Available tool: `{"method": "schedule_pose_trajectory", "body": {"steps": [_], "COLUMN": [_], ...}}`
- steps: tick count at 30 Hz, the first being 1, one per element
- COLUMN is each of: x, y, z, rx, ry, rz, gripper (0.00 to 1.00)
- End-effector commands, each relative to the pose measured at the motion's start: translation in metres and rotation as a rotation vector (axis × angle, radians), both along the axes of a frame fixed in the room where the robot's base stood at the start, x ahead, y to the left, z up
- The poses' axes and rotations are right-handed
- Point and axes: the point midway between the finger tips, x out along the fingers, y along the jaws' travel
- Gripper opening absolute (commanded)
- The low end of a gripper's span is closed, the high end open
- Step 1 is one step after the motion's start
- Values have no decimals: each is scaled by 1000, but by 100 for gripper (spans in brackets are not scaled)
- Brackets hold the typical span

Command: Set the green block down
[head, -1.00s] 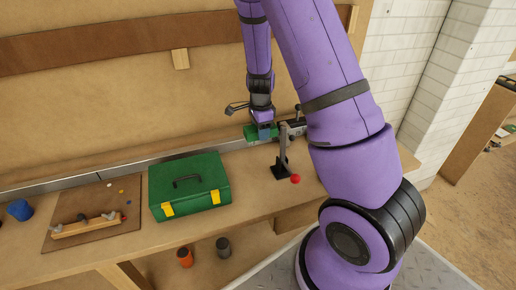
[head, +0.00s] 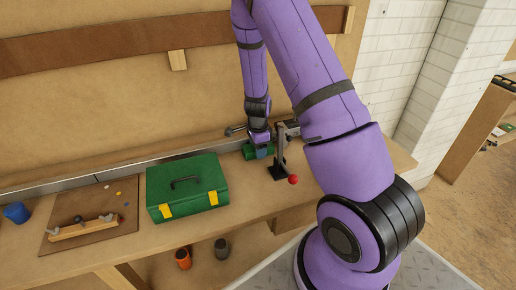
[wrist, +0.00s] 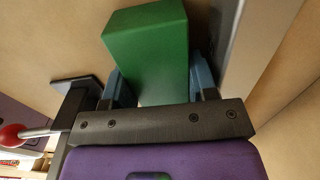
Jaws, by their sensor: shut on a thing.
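The green block (wrist: 150,45) is between the two blue fingers of my gripper (wrist: 162,85) in the wrist view, and the fingers are shut on it. In the head view the green block (head: 250,153) shows partly behind my gripper (head: 262,152), low over the back of the workbench (head: 235,205). The block is just right of the green toolbox. I cannot tell whether its underside touches the bench top.
A lever stand with a red knob (head: 293,180) is close on the right of my gripper. The green toolbox (head: 187,187) stands to the left. A metal rail (head: 125,171) runs along the back. The bench front between toolbox and lever is clear.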

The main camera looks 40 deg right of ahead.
Motion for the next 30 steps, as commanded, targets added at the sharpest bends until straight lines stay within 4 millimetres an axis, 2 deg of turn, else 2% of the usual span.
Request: {"method": "schedule_pose_trajectory", "body": {"steps": [1,2,3,14,24,30], "x": [0,0,0,0,0,0], "y": [0,0,0,0,1,1], "z": [-2,-2,-2,3,54,73], "rx": [0,0,0,0,-1,1], "ry": [1,1,0,-1,-3,0], "rz": [0,0,0,0,0,1], "gripper": [26,55,63,63,63,63]}}
